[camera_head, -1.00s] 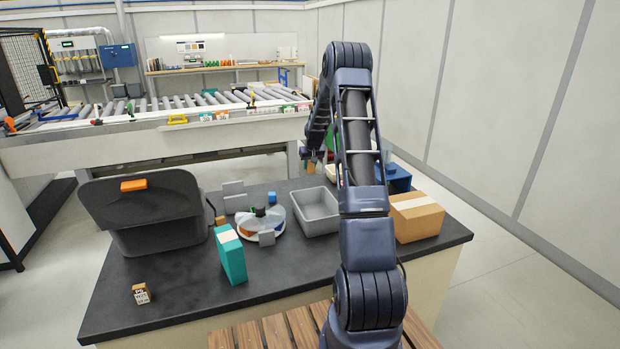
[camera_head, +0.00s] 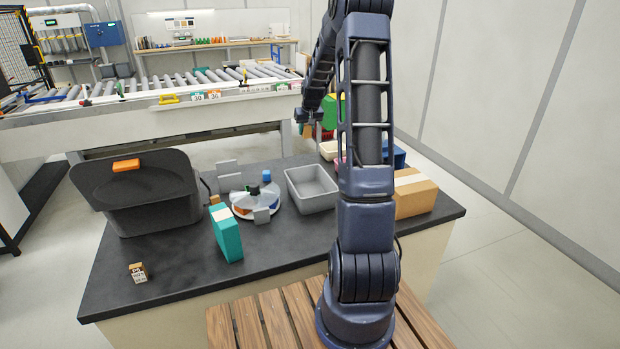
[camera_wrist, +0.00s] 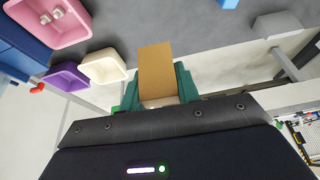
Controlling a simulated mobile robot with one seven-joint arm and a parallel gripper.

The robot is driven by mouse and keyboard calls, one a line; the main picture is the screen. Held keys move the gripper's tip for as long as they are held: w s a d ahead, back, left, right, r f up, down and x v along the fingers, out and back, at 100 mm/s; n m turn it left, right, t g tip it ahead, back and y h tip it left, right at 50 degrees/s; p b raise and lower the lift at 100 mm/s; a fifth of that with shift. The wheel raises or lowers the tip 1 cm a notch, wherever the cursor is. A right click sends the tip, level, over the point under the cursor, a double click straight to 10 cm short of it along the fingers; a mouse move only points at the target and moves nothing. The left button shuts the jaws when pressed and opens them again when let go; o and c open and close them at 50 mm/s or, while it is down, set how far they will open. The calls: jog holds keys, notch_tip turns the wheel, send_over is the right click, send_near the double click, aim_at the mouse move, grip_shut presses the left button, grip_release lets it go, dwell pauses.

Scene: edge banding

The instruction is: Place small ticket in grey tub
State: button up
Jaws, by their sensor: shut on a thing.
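The grey tub (camera_head: 298,194) stands on the dark table in the head view, left of my arm. It looks empty. My gripper (camera_wrist: 158,88) has green fingers, which are shut on a flat tan piece (camera_wrist: 156,70), likely the small ticket; no print shows on the face in view.
A dark grey bin (camera_head: 150,216), a teal box (camera_head: 227,238), a round white carousel (camera_head: 250,208), a small tagged box (camera_head: 138,272) and a cardboard box (camera_head: 413,197) stand on the table. Pink (camera_wrist: 48,35), purple (camera_wrist: 65,77) and cream (camera_wrist: 103,68) tubs show in the wrist view. The table's front middle is clear.

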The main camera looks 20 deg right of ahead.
send_over(308, 193)
jog(key=s, duration=0.2)
notch_tip(308, 193, down, 20)
jog(key=shift+f, duration=0.25)
dwell(0.3)
jog(key=shift+f, duration=0.15)
jog(key=o, duration=1)
